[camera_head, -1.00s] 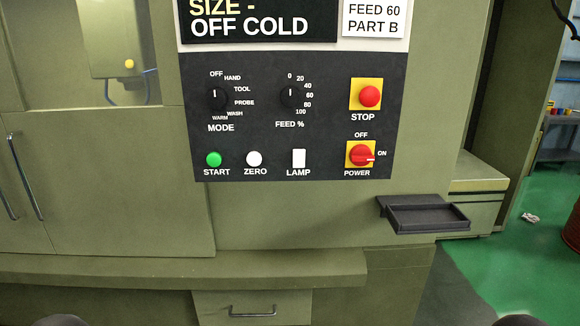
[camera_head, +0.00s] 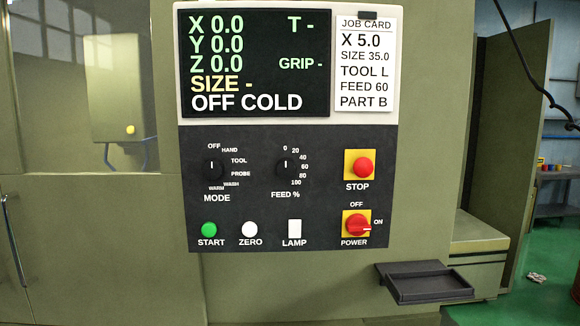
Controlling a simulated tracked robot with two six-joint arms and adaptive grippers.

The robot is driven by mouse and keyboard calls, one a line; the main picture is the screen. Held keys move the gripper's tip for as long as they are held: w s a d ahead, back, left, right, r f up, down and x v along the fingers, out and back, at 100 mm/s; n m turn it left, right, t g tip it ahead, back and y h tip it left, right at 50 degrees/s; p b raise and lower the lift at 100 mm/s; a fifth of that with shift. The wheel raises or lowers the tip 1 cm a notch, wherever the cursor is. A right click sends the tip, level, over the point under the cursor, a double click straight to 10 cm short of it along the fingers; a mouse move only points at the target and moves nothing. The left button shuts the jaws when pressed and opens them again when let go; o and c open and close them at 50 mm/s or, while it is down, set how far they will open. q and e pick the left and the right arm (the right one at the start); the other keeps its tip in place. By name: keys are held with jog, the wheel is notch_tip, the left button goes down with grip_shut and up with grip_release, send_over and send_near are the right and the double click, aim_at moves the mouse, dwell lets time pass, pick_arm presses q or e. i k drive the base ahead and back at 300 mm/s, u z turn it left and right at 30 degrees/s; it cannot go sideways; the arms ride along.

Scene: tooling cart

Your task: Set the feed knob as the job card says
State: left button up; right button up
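The feed knob (camera_head: 286,168) is a small black knob on the dark control panel, above the label FEED %. Its white mark points straight up, at 0 on a scale that runs from 0 to 100. The job card (camera_head: 364,66) is a white sheet at the upper right of the panel. It reads X 5.0, SIZE 35.0, TOOL L, FEED 60, PART B. Neither of my grippers is in view.
The mode knob (camera_head: 213,169) sits left of the feed knob, its mark up near OFF. The screen (camera_head: 255,64) reads OFF COLD. A dark tray (camera_head: 432,286) juts out below right.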

aim_at(285, 169)
jog(key=k, duration=1.3)
jog(key=z, duration=0.35)
jog(key=i, duration=0.75)
jog(key=z, duration=0.6)
jog(key=i, duration=1.25)
jog(key=u, duration=0.55)
